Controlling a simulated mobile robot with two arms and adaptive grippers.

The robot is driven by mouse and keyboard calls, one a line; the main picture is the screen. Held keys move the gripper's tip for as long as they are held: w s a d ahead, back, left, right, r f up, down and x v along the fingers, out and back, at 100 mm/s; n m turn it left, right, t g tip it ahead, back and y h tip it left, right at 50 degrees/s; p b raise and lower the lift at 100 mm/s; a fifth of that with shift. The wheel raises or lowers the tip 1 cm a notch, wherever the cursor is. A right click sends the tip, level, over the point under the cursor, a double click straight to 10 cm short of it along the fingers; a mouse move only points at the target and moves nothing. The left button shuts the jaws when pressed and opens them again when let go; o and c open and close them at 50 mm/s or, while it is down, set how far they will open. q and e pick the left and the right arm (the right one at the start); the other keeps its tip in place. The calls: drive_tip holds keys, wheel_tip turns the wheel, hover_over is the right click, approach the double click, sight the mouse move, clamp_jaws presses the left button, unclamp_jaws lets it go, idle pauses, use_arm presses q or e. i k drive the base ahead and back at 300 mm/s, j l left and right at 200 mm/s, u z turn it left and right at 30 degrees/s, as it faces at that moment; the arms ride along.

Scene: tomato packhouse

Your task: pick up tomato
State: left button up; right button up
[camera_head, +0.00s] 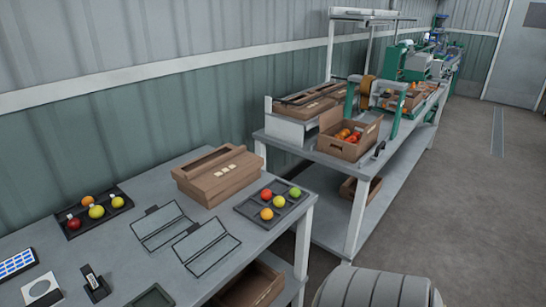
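Several round tomatoes rest on two dark trays on the near grey table. The left tray (70,233) holds a red tomato (74,224), an orange tomato (88,201) and yellow tomatoes (96,211). The right tray (291,217) holds a red-orange tomato (266,194), a green tomato (295,191), a yellow-green tomato (279,201) and an orange tomato (266,214). More red and orange tomatoes (346,135) lie in an open brown crate (349,151) on the farther table. Neither of my grippers is in view.
A brown box (219,177) stands between the trays at the back of the near table (232,236). Two thin dark frames (207,247) lie in front of it. Small items crowd the left front. A brown crate (256,288) sits on the lower shelf. Floor at the right is open.

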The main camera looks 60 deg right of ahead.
sight(266, 195)
drive_tip(key=z, duration=1.9)
